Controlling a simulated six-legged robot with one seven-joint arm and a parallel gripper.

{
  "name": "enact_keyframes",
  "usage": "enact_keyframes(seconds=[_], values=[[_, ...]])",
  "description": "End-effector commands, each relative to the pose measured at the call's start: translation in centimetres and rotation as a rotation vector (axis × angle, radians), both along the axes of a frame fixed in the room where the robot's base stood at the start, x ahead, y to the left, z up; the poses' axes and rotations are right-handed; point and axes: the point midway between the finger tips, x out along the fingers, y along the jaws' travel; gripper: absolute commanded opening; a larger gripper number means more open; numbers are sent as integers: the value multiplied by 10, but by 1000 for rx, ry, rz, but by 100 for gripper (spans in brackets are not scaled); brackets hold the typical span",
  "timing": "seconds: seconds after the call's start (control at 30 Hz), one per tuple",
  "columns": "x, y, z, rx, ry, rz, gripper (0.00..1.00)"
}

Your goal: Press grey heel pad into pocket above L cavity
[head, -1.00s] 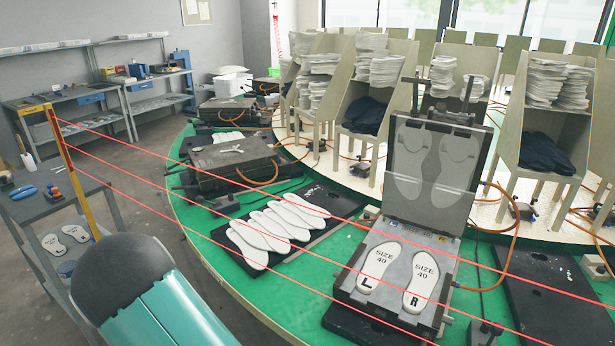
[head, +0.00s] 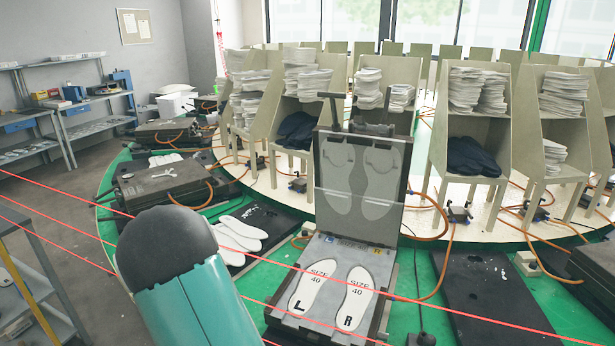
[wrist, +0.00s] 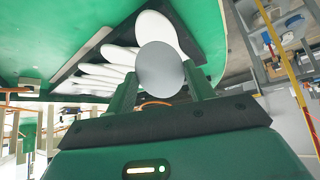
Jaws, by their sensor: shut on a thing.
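In the wrist view, my gripper (wrist: 160,80) is shut on the grey heel pad (wrist: 161,66), a smooth round disc between the two dark green fingers. In the head view my gripper and the pad are hidden behind my arm. The open mould (head: 375,262) stands right of my arm, its lid (head: 325,198) upright. The lid's inner face has two sole shapes with pocket outlines near the top; the left pocket (head: 338,157) is above the L side. The L cavity holds a white insole (head: 313,287) marked SIZE 40 L; the R insole (head: 353,298) lies beside it.
Red beams cross in front of the mould. White insoles (head: 238,232) lie on a black plate left of it; a closed mould (head: 160,188) stands farther left. Orange hoses (head: 433,222) curve at the mould's right. A black plate (head: 492,306) at right looks bare of insoles.

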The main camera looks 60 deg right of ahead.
Motion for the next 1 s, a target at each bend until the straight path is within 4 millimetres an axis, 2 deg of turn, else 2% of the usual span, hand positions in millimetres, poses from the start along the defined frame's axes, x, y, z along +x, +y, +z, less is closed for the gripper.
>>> enact_keyframes(seconds=[0.03,0.1,0.27,0.47,0.6,0.8,0.9,1.0], values=[[-6,-26,14,-34,-61,-51,42],[-14,-57,32,-91,-143,-113,42],[-42,-125,74,-235,-314,-254,42],[-96,-204,129,-431,-475,-429,42],[-143,-250,169,-566,-549,-545,42],[-220,-301,222,-747,-603,-702,42],[-253,-316,243,-815,-609,-762,42],[-275,-324,256,-860,-608,-801,42]])
